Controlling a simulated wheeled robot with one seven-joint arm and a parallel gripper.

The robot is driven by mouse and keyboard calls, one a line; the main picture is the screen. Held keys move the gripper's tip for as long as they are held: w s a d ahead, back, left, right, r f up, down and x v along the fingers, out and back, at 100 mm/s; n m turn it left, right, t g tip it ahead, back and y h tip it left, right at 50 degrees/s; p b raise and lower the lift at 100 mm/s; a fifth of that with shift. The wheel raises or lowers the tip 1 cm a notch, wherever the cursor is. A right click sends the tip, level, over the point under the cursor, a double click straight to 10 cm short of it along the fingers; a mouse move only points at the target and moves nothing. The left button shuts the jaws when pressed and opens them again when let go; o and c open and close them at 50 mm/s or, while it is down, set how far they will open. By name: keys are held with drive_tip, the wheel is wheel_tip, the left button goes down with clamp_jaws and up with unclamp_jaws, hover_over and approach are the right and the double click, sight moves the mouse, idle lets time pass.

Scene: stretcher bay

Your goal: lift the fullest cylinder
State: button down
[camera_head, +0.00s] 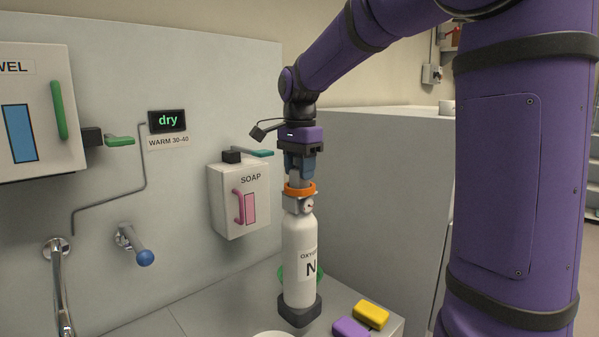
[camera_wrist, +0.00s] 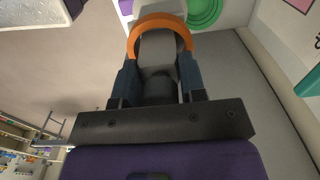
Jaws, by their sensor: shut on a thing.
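A white oxygen cylinder (camera_head: 299,245) marked with a large N stands upright in the head view, in a dark foot (camera_head: 300,312) at the counter's right part. It has a small round gauge (camera_head: 308,206) near its top; I cannot read the needle. An orange ring (camera_head: 299,189) sits above the gauge and also shows in the wrist view (camera_wrist: 157,21). My gripper (camera_head: 300,177) points down and is shut on the cylinder's grey top at the ring. Its fingers (camera_wrist: 158,75) lie either side of that grey part. No other cylinder shows. I cannot tell whether the foot touches the counter.
A yellow block (camera_head: 371,314) and a purple block (camera_head: 350,328) lie right of the cylinder. A green round thing (camera_head: 318,272) is partly hidden behind it. The soap dispenser (camera_head: 238,215) and blue-knobbed tap (camera_head: 145,257) are on the wall to the left. A pale bowl rim (camera_head: 273,334) shows below.

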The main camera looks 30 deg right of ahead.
drive_tip(key=shift+r, duration=2.3)
